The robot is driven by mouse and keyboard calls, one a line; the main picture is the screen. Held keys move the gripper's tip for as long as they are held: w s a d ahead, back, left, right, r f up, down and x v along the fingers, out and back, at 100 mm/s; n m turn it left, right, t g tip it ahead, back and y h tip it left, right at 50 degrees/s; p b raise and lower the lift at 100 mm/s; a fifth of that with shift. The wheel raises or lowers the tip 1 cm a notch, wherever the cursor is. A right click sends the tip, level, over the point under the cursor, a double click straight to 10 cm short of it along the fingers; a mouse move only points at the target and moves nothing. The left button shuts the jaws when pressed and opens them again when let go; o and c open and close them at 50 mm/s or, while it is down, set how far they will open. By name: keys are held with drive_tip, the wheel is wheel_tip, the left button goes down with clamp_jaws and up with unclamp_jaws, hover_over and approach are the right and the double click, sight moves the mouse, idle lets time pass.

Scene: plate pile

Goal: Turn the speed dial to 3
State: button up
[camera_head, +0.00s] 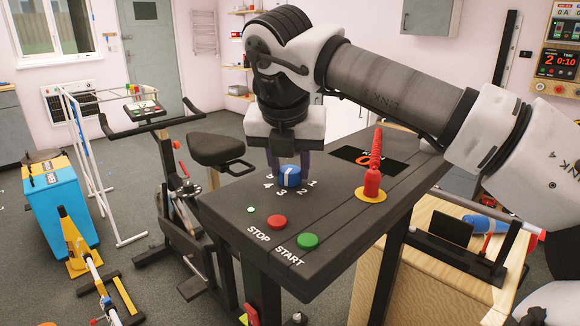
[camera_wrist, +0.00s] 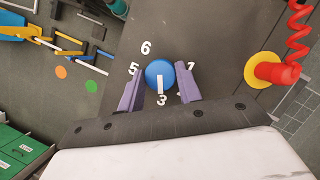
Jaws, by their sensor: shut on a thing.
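The blue speed dial (camera_head: 290,179) sits on the dark console top (camera_head: 232,200), with white numbers around it. It also shows in the wrist view (camera_wrist: 160,70), where its white pointer line (camera_wrist: 159,85) points down at the number 3 (camera_wrist: 161,101). The numbers 5 and 6 lie to its upper left there, and a number 1 to its right. My gripper (camera_head: 289,169) reaches down from above, its purple fingers on either side of the dial, shut on it. In the wrist view the fingers (camera_wrist: 160,76) flank the dial left and right.
A red STOP button (camera_head: 277,222), a green START button (camera_head: 308,240) and a small lit button (camera_head: 251,210) are in front of the dial. A red coiled cord on a yellow disc (camera_head: 370,195) stands to the right. An exercise bike (camera_head: 219,148) is at left.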

idle(0.4)
drive_tip(key=o, duration=1)
drive_tip(key=p+v, duration=0.2)
drive_tip(key=v, duration=1.1)
drive_tip(key=shift+r, duration=0.4)
drive_tip(key=shift+s, duration=0.15)
